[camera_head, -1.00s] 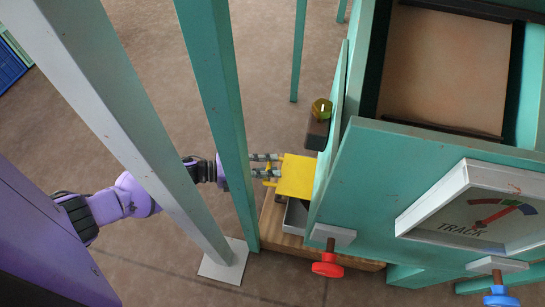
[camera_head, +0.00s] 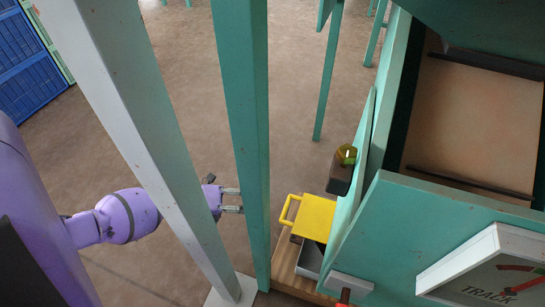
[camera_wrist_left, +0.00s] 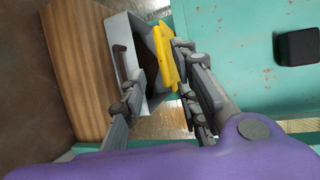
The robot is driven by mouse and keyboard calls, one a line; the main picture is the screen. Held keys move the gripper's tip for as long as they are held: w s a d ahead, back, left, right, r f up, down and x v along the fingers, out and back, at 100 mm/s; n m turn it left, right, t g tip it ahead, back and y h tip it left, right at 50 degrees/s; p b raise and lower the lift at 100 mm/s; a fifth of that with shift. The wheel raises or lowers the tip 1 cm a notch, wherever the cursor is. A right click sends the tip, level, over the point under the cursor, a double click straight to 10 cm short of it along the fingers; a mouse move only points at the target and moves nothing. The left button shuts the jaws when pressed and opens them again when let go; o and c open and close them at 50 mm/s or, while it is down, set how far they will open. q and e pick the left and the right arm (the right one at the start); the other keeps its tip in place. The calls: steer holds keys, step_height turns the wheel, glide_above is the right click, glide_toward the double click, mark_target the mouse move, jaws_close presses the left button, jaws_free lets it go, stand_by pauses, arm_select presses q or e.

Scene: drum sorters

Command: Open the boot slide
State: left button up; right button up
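The boot slide is a yellow plate (camera_head: 316,217) with a looped handle (camera_head: 287,209) on its left end. It sticks out from the green machine's side panel, above a grey box. My left gripper (camera_head: 240,201) is left of the handle, apart from it, with its two fingers spread and nothing visible between them. The green post may hide its tips. In the left wrist view, the fingers (camera_wrist_left: 158,80) are also apart, with the yellow slide (camera_wrist_left: 166,55) beyond them, over part of the grey box (camera_wrist_left: 127,50). My right gripper is not in view.
A wooden block (camera_wrist_left: 75,65) lies beside the grey box. A gauge marked TRACK (camera_head: 495,275) is at lower right.

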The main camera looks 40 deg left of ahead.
arm_select(q)
steer(key=v, duration=0.2)
steer(key=shift+s+a, duration=0.2)
stand_by(0.5)
